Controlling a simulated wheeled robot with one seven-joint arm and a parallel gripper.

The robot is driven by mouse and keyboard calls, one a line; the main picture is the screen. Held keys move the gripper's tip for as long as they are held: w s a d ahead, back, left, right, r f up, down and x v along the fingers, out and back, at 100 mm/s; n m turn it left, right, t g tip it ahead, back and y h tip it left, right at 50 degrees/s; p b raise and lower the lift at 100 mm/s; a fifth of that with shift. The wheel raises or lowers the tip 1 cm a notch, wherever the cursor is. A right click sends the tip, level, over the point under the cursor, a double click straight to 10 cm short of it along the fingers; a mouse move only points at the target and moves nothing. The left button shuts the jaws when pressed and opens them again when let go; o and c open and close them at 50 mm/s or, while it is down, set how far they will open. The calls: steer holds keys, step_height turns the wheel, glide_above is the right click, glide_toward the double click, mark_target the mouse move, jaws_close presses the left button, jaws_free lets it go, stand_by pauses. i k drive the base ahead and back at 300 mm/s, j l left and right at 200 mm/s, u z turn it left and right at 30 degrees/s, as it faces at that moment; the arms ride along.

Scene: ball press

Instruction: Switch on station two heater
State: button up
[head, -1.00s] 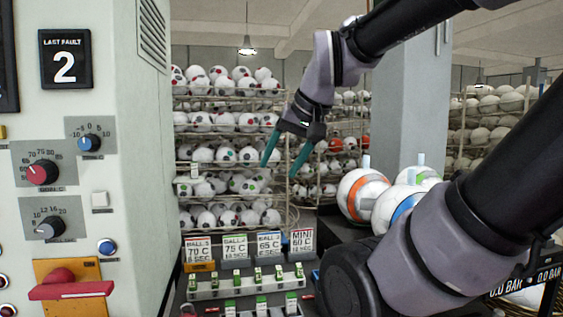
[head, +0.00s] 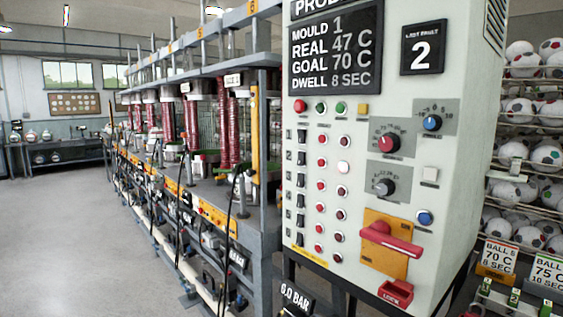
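The control cabinet (head: 460,100) stands at the right of centre in the head view. On its left side is a column of black rocker switches numbered by row. The station two switch (head: 301,158) is second from the top, beside the number 2. To its right are a red lamp (head: 322,162) and a pale, whitish lamp (head: 343,167). The switch is too small to tell which way it is tipped. My gripper is not in view.
The display (head: 336,50) reads mould 1, real 47 C, goal 70 C, dwell 8 sec. A red handle (head: 390,240) on a yellow plate juts out at lower right. A row of presses (head: 205,150) runs back at left. The floor (head: 70,240) at far left is clear.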

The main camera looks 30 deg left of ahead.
mark_target(300, 161)
steer(key=u, duration=1.45)
steer(key=i+j+z, duration=0.2)
steer(key=j, duration=0.25)
steer(key=i, duration=0.1)
